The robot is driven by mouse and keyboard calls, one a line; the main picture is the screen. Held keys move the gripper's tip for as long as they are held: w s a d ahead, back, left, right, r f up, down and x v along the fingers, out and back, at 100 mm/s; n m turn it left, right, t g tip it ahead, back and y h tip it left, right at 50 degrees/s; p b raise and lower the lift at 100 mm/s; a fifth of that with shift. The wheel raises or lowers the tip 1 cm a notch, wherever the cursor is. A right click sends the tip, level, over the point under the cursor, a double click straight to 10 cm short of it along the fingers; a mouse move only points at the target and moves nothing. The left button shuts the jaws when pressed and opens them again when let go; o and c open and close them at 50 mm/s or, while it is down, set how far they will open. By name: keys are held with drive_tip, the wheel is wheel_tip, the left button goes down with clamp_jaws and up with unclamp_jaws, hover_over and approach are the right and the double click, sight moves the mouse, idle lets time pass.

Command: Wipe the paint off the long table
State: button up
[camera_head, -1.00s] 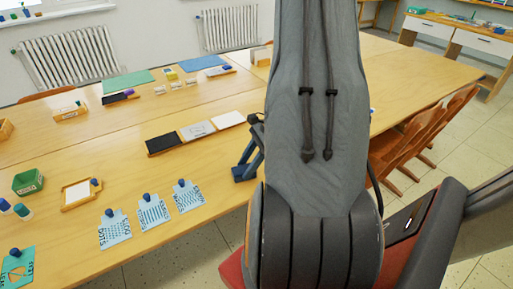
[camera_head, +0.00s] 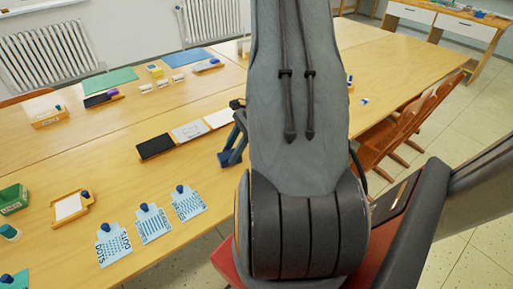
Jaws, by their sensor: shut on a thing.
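The long table (camera_head: 100,190) is pale wood and runs from the lower left to the upper right. A small blue and whitish mark (camera_head: 364,101), perhaps paint, lies on it just right of my arm; it is too small to tell for sure. My big grey arm covers the middle of the view. My gripper (camera_head: 238,104) shows only as a small dark part at the arm's left edge; its fingers are mostly hidden. A dark blue angled thing (camera_head: 232,150) is there with it, over the table's near edge. Whether it touches the wood cannot be told.
Cards with blue knobs (camera_head: 155,224), a small wooden tray (camera_head: 57,220), a green box (camera_head: 13,199) and a black panel (camera_head: 156,147) with pale panels stand on the left. Wooden chairs (camera_head: 385,140) line the right near edge. The table's far right looks mostly clear.

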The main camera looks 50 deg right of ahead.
drive_tip(key=r, duration=0.1)
drive_tip(key=r+p, duration=0.1)
drive_tip(key=r, duration=0.1)
drive_tip(key=shift+s, duration=0.2)
drive_tip(key=shift+w+r+p, duration=0.1)
drive_tip(key=shift+r+p, duration=2.2)
drive_tip(key=shift+r, duration=0.25)
drive_tip(key=shift+a, duration=0.1)
